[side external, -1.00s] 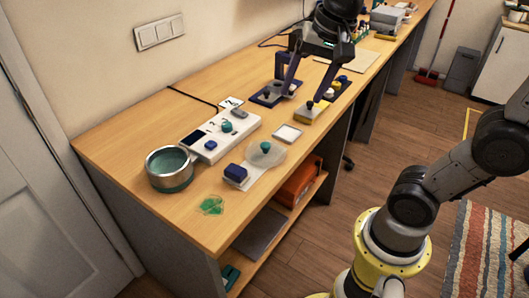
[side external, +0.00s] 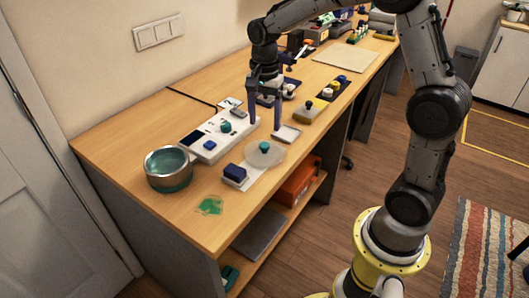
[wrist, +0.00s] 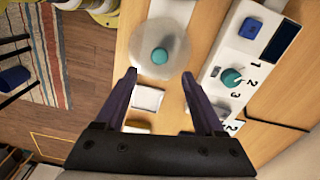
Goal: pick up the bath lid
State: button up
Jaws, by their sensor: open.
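The bath lid (side external: 264,152) is a translucent round disc with a teal knob. It lies on the table, partly over a white plate, and its knob shows in the wrist view (wrist: 160,56). My gripper (side external: 265,126) is open and empty, its two dark fingers pointing down. It is above the table just behind the lid. In the wrist view the fingertips (wrist: 158,74) are spread to either side, with the knob a little ahead between them. The bath (side external: 168,168) is a round metal pot with teal contents, uncovered, at the left end of the table.
A white control box (side external: 218,140) with a teal dial and blue button stands left of the gripper. A green patch (side external: 210,205) is near the front edge.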

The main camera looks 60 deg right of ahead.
aim_at(265, 144)
notch_tip(265, 144, down, 7)
jog(key=shift+s+a+f, duration=0.1)
jog(key=shift+f, duration=0.05)
grip_shut()
dwell(0.6)
